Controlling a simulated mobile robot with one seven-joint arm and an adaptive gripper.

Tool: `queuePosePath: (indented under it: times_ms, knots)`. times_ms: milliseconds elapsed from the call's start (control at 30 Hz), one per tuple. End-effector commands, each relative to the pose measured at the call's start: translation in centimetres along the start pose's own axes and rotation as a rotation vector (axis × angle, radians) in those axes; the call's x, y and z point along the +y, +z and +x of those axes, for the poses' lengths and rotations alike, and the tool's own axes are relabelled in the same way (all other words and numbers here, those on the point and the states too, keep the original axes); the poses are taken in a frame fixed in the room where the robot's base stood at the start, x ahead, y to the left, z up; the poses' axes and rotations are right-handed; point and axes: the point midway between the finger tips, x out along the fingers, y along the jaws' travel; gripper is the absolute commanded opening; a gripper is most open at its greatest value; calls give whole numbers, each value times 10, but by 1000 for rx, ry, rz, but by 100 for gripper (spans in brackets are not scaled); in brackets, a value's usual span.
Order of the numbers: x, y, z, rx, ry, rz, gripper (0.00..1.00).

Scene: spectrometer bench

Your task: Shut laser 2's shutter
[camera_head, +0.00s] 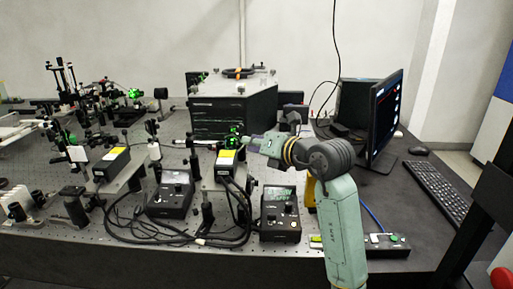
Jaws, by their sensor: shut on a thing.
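Two black laser heads with yellow labels stand on the optical bench: a left one (112,158) and a right one (227,160). I cannot read which is numbered 2. My gripper (246,143) reaches in from the right to the far front end of the right laser head. Its fingers are shut on a small part there, which seems to be the shutter; the fingers and arm mostly hide it. A green glow (234,131) shows just left of the fingertips. The shutter's position cannot be made out.
Two black controller boxes, a left (172,192) and a right (280,214), stand in front with loose cables. A large black enclosure (232,108) stands behind. A monitor (385,118) and keyboard (441,192) are at right. Optics crowd the left side.

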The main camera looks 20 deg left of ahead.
Motion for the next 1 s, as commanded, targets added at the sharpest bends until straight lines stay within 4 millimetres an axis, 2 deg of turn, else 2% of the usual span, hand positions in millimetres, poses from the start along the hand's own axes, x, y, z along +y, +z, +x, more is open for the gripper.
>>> queuePosePath:
  times_ms: [500,1000]
  knots:
    - [27,8,12,213,-251,-348,0]
    - [40,6,21,323,-373,-521,0]
